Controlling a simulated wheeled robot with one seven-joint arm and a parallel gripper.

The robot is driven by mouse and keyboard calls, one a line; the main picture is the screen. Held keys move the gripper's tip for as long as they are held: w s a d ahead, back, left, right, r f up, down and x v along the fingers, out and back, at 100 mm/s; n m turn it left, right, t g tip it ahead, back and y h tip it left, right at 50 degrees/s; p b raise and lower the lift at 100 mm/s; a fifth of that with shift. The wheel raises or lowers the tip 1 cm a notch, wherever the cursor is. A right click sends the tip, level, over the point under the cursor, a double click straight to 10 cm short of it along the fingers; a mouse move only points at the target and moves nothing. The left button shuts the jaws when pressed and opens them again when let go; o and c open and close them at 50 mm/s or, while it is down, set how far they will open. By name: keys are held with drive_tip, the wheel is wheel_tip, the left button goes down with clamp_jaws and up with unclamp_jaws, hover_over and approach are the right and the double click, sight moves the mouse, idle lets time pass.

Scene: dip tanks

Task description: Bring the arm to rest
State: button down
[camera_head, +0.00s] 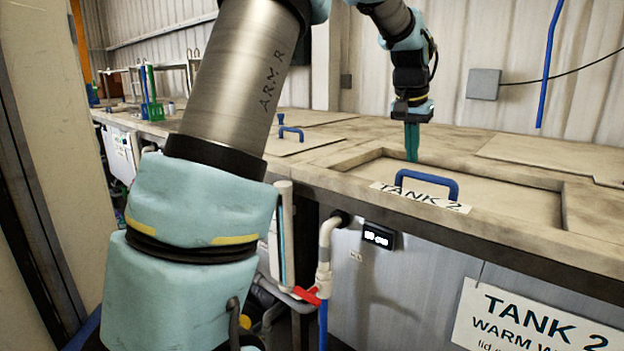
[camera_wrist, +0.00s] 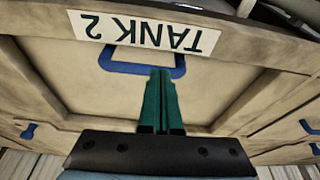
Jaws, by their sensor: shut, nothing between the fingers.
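My gripper (camera_head: 411,158) points straight down above the closed lid of tank 2 (camera_head: 490,192) in the head view. Its two green fingers are together with nothing between them. In the wrist view the shut fingers of my gripper (camera_wrist: 161,75) reach toward the lid's blue handle (camera_wrist: 113,67), and the tips overlap it in the picture. In the head view the blue handle (camera_head: 427,178) stands to the right of the fingers and nearer the camera. I cannot tell the exact height of the tips above the lid. My arm runs across the upper part of the head view.
A TANK 2 label (camera_wrist: 146,32) lies by the handle. Another closed lid with a blue handle (camera_head: 291,132) is farther back. White pipework with a red valve lever (camera_head: 306,296) stands before the bench. A blue hose (camera_head: 550,62) hangs at the right. Green items (camera_head: 154,95) stand far left.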

drive_tip(key=s+a+f+n, duration=0.1)
drive_tip(key=a+f, duration=0.2)
drive_tip(key=a, duration=0.3)
drive_tip(key=s+a+f+n+y, duration=0.1)
drive_tip(key=s+a+f, duration=0.15)
drive_tip(key=a, duration=0.35)
drive_tip(key=s+a+f+n, duration=0.1)
drive_tip(key=a+f, duration=0.2)
drive_tip(key=a, duration=0.3)
drive_tip(key=s+a+f+n, duration=0.2)
drive_tip(key=s+a+f, duration=0.2)
drive_tip(key=s+a, duration=0.2)
drive_tip(key=s+a+f+n+g+y, duration=0.1)
drive_tip(key=s+a+f, duration=0.2)
drive_tip(key=s+a, duration=0.4)
drive_tip(key=shift+s+a+f+n, duration=0.15)
drive_tip(key=shift+a+f+n, duration=0.25)
drive_tip(key=shift+a, duration=0.25)
